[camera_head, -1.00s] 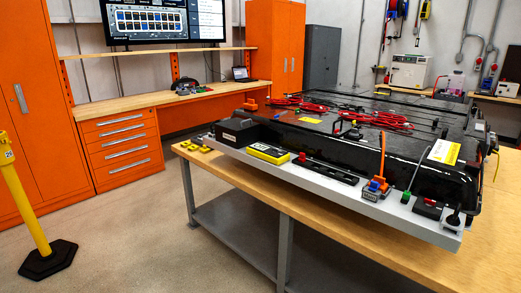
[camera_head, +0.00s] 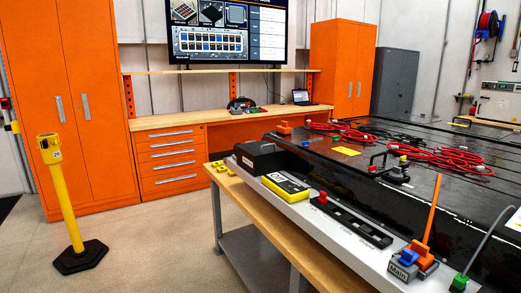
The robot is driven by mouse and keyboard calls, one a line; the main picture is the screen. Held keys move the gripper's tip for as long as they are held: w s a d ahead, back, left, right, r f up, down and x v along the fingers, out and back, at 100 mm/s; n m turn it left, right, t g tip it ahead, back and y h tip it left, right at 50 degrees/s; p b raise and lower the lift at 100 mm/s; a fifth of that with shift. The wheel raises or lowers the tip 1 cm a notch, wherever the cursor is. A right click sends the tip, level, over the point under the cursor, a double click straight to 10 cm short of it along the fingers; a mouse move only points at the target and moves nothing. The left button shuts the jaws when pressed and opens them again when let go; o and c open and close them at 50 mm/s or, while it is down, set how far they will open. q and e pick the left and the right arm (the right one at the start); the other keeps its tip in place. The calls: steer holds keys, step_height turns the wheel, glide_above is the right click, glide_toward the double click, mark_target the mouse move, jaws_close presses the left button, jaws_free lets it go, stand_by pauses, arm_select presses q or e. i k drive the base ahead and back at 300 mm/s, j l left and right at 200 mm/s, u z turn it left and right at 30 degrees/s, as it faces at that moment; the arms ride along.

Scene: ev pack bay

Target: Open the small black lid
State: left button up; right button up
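A small black box-shaped cover (camera_head: 264,156) sits at the near left corner of the large black battery pack (camera_head: 330,178). It appears closed, with a small pale label on its front; I cannot tell for sure that it is the lid named in the task. Neither of my grippers is in view.
Along the pack's light front ledge lie a yellow device (camera_head: 286,187), a black strip with a red knob (camera_head: 350,220), and a blue-and-grey connector (camera_head: 406,263) with an orange lever. A yellow post (camera_head: 65,205) stands left. The floor between is clear.

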mark_target(260, 144)
steer(key=i+z, duration=0.15)
steer(key=z, duration=0.45)
steer(key=i+j+z, duration=0.35)
steer(key=i+j, duration=0.2)
steer(key=j, duration=0.15)
steer(key=i+j+z, duration=0.2)
steer(key=j, duration=0.2)
steer(key=i+j+z, duration=0.15)
steer(key=j, duration=0.3)
steer(key=i, duration=0.15)
